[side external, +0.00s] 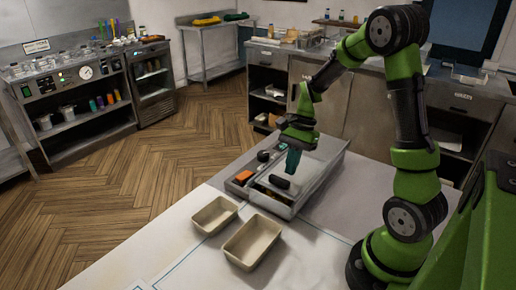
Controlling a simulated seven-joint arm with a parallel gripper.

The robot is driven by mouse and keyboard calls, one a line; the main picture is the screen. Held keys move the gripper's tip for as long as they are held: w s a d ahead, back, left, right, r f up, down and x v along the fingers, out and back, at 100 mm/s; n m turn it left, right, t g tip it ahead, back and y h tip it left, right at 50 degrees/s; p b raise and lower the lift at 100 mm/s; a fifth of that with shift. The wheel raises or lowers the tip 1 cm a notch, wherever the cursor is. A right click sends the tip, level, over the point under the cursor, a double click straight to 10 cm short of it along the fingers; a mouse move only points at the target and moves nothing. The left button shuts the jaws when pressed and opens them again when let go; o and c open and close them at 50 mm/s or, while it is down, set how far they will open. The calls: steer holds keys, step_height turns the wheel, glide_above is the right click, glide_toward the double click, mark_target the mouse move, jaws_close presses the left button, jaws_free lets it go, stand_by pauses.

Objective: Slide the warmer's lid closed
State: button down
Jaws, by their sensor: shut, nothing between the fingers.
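The warmer (285,208) is a grey metal box on the white table, right of centre. A pale grey flat panel, which looks like its lid (318,168), covers the part towards the back right. A black bar that may be the lid's handle (279,181) lies near the front. I cannot tell exactly how far the lid covers the opening. My gripper (292,165) points down over the warmer, just behind and above the black bar. Its teal fingers are shut and empty. Whether they touch the lid cannot be told.
A side section left of the warmer holds an orange block (243,176) and a dark piece (263,156). Two empty beige trays, a smaller one (214,215) and a larger one (252,242), stand in front. The table's front left is clear. Counters stand behind.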

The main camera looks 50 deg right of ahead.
steer(key=w+d+r, duration=0.2)
steer(key=d+r, duration=0.5)
steer(key=r, duration=0.2)
steer(key=x, duration=1)
steer(key=shift+s+a+r, duration=0.1)
steer(key=shift+s+a, duration=0.15)
steer(key=shift+a, duration=0.1)
steer(key=shift+a+r, duration=0.1)
steer(key=shift+a, duration=1.85)
steer(key=shift+a, duration=1.6)
